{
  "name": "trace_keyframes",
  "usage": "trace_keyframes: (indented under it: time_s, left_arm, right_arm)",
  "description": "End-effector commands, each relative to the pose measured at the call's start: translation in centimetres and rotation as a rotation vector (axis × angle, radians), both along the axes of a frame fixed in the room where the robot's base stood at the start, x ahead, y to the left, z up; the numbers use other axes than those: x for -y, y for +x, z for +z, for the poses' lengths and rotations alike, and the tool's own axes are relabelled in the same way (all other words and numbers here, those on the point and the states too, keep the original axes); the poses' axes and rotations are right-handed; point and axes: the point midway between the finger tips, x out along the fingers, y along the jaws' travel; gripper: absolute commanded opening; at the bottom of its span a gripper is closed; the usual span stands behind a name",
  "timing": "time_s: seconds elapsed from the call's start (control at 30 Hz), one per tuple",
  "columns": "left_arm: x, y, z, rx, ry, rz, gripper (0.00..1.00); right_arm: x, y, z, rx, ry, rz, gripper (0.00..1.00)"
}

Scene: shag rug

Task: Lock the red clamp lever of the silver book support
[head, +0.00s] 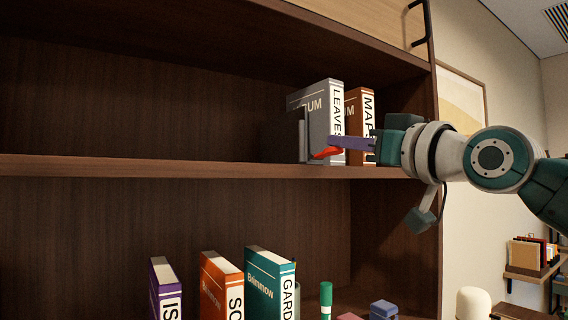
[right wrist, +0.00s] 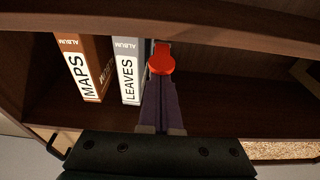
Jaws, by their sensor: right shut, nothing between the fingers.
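The silver book support (head: 303,136) stands on the upper shelf against the left side of the grey LEAVES book. Its red clamp lever (head: 325,153) sticks out low at the shelf's front; the lever's rounded red end (right wrist: 161,62) shows in the right wrist view. My right gripper (head: 332,142) reaches in from the right with its purple fingers shut and empty. The fingertips are at the lever, just in front of it in the right wrist view (right wrist: 160,82); I cannot tell whether they touch. The fingers hide part of the lever and support. My left gripper is not in view.
The grey LEAVES book (head: 336,112) and the brown MAPS book (head: 368,107) stand right of the support, close to my arm. The upper shelf (head: 130,166) is clear to the left. Several books, including a teal one (head: 270,285), stand below.

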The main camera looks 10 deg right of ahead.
Motion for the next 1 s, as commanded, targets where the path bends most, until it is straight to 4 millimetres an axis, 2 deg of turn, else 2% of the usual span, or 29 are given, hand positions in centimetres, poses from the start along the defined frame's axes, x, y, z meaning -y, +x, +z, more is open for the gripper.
trace_keyframes:
  time_s: [0.03, 0.33, 0.47, 0.57, 0.6, 0.63, 0.83, 1.0]
  left_arm:
    - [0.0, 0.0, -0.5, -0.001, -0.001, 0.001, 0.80]
    - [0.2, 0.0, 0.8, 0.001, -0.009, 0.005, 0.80]
    - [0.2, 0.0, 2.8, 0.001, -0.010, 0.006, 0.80]
    - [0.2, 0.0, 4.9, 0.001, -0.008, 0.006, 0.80]
    - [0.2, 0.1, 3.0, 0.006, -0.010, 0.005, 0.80]
    - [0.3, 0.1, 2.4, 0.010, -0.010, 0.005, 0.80]
    - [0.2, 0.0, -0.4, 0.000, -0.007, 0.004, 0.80]
    - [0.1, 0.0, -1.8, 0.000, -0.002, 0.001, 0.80]
  right_arm:
    - [0.0, 0.0, -0.2, 0.012, 0.004, -0.001, 0.00]
    - [0.0, 0.1, 0.9, 0.007, 0.002, -0.001, 0.00]
    - [-0.1, 0.2, 3.1, 0.009, 0.003, -0.002, 0.00]
    - [-0.3, 0.4, 5.5, 0.011, 0.002, -0.005, 0.00]
    - [0.0, -0.4, 3.4, 0.008, 0.001, -0.003, 0.00]
    - [0.2, -1.0, 2.8, 0.009, 0.000, -0.004, 0.00]
    - [1.6, -4.8, 1.4, 0.009, -0.002, -0.005, 0.00]
    - [2.5, -7.2, 0.7, 0.008, -0.001, -0.006, 0.00]
